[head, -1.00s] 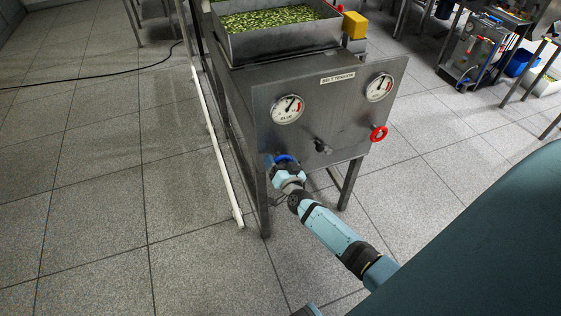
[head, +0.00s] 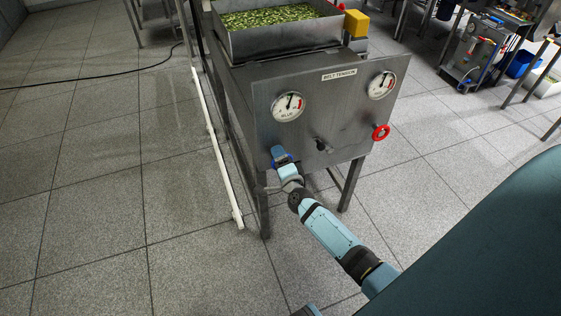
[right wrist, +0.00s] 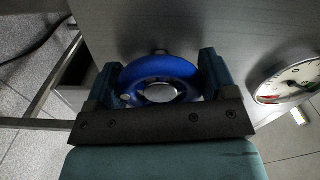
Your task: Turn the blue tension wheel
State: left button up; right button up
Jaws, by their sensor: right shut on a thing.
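The blue tension wheel (right wrist: 160,72) sits on a short shaft on the metal panel, at the top middle of the right wrist view. My right gripper (right wrist: 165,80) is shut on it, one finger on each side of its rim. In the head view the same gripper (head: 281,160) is at the panel's lower left and hides most of the wheel. The gauge marked BLUE (head: 288,107) is above the wheel, its needle pointing roughly upward. My left gripper is not in view.
The panel (head: 330,110) has a BELT TENSION label, a second gauge (head: 381,85), a dark knob (head: 322,145) and a red wheel (head: 381,131) at its right edge. A tray of green pieces (head: 240,48) stands above. The tiled floor at left is mostly clear.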

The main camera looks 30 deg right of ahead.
jog(key=shift+m, duration=1.1)
jog(key=shift+b, duration=0.3)
jog(key=o, duration=0.9)
jog(key=shift+c, duration=0.2)
jog(key=v, duration=1.4)
jog(key=shift+p, duration=0.4)
jog(key=shift+a, duration=0.1)
